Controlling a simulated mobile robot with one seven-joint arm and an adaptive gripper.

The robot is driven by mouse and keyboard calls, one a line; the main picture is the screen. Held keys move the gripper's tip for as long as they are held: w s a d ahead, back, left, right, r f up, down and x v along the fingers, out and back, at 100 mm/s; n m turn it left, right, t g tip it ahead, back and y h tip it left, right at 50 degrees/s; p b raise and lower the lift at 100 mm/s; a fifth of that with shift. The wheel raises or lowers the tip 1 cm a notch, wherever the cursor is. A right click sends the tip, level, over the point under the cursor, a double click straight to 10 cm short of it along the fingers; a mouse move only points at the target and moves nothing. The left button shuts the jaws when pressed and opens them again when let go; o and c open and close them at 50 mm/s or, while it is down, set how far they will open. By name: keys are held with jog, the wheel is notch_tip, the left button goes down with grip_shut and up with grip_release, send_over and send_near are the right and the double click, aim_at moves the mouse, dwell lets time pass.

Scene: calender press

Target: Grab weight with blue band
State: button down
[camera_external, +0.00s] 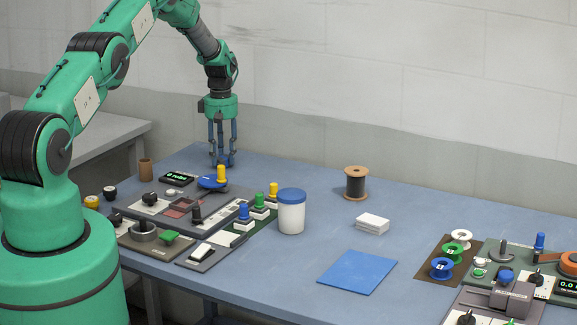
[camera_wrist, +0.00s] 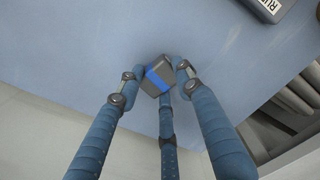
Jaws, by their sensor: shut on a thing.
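The weight with the blue band (camera_wrist: 157,80) is a small dark grey block with a bright blue stripe across it. In the wrist view it sits between the tips of my three-fingered gripper (camera_wrist: 162,76), with fingers on its left, right and near sides. My gripper is shut on it. In the external view my gripper (camera_external: 223,158) points straight down at the back left of the blue table (camera_external: 320,195), and its fingers mostly hide the weight. I cannot tell whether the weight touches the table.
A control panel with a yellow knob (camera_external: 221,174) and a green display (camera_external: 177,178) stands just in front of my gripper. A brown cup (camera_external: 145,170) is to the left. A white jar with blue lid (camera_external: 291,212) and a dark spool (camera_external: 355,183) stand to the right. The table's back edge is close.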

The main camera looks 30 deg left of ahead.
aim_at(223, 157)
notch_tip(223, 157, up, 10)
dwell(0.6)
dwell(0.5)
